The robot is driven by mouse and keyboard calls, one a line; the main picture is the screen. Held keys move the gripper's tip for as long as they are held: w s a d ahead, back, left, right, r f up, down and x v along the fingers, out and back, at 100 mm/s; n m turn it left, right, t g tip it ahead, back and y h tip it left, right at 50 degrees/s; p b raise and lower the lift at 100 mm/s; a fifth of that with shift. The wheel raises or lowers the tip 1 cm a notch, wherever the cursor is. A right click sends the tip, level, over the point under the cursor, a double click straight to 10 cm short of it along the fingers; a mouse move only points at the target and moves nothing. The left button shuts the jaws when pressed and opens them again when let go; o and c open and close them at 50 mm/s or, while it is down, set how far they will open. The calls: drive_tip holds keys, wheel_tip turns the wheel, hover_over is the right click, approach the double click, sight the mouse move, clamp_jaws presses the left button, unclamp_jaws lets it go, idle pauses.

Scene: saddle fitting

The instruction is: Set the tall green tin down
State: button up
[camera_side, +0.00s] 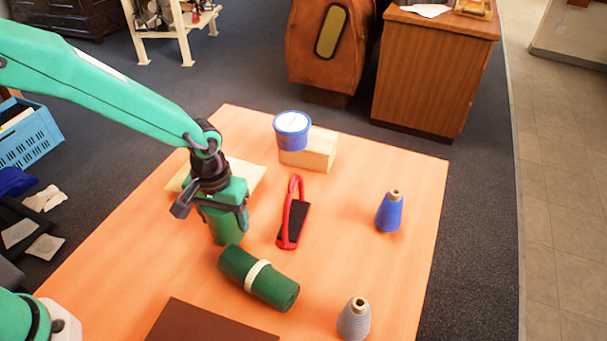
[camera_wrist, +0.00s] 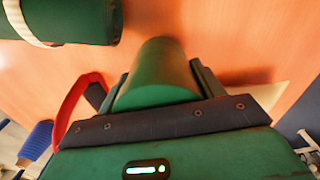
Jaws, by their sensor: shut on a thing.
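The tall green tin (camera_side: 227,230) is upright below my gripper (camera_side: 214,207) in the side view, left of the table's middle. My gripper is shut on it. In the wrist view the tin (camera_wrist: 158,72) sits between the two dark fingers. The fingers hide part of its side. Its lower end is close to the table top; I cannot tell whether it touches.
On the table (camera_side: 345,250), a green roll with a pale band (camera_side: 240,265) lies just in front of the tin. A red-handled tool (camera_side: 285,228) lies right. A blue tub (camera_side: 292,135) adjoins a wooden block (camera_side: 318,155). Blue (camera_side: 389,215) and grey (camera_side: 354,322) cones stand right.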

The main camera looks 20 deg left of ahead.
drive_tip(key=shift+f, duration=0.2)
drive_tip(key=o, duration=1.2)
drive_tip(key=shift+r, duration=0.1)
wheel_tip(320, 180, up, 12)
drive_tip(key=shift+f, duration=0.1)
idle(0.5)
